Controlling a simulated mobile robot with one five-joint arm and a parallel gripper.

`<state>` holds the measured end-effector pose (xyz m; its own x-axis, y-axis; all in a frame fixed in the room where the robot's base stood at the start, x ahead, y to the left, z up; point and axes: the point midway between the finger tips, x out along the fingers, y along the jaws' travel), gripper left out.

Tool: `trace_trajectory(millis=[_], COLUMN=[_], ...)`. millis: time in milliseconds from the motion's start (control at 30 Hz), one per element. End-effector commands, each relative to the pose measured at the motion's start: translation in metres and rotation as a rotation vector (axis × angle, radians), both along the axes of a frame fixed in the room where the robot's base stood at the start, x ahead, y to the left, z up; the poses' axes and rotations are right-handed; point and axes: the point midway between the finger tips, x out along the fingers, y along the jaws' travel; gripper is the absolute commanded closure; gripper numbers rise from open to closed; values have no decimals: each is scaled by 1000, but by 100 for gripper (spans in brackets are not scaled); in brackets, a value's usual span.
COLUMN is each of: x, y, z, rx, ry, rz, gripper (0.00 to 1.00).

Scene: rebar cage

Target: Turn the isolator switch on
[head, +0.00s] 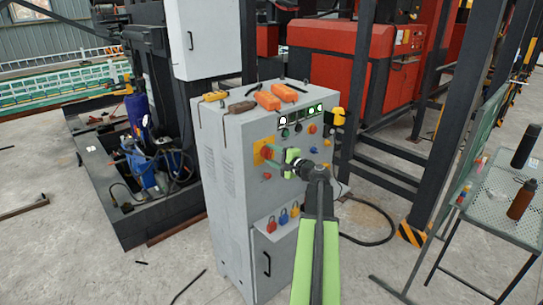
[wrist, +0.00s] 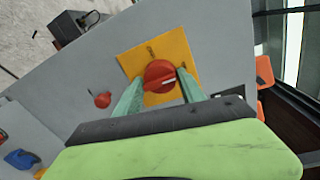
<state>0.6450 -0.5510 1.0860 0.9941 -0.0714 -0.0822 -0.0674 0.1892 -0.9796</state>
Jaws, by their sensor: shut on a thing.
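The isolator switch (head: 266,152) is a red rotary knob on a yellow plate on the front of the grey cabinet. In the wrist view the red knob (wrist: 158,72) sits between my two green fingers, with a pale line on its face lying roughly sideways. The yellow plate (wrist: 181,49) shows around it, with small dark marks that I cannot read. My gripper (head: 275,160) reaches the cabinet front from the right in the head view. In the wrist view my gripper (wrist: 159,84) is shut on the knob, one finger at each side.
Other buttons and lit gauges (head: 299,117) are on the grey cabinet (head: 222,170). A small red knob (wrist: 102,99) is left of the plate in the wrist view. Orange tools (head: 268,100) lie on top. A mesh table (head: 500,200) stands right.

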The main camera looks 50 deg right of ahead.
Motion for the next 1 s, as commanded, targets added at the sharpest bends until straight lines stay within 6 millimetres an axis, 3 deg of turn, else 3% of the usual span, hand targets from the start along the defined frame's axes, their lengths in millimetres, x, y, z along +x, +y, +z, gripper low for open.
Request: trace_trajectory(millis=[533, 567, 700, 1000], x=[0, 0, 0, -2], y=[-3, -3, -2, -1], z=[3, 3, 2, 1], rx=[30, 29, 28, 27], ry=[-8, -8, -6, -5], rz=[-8, -8, -6, -4], gripper=[93, 52, 33, 33])
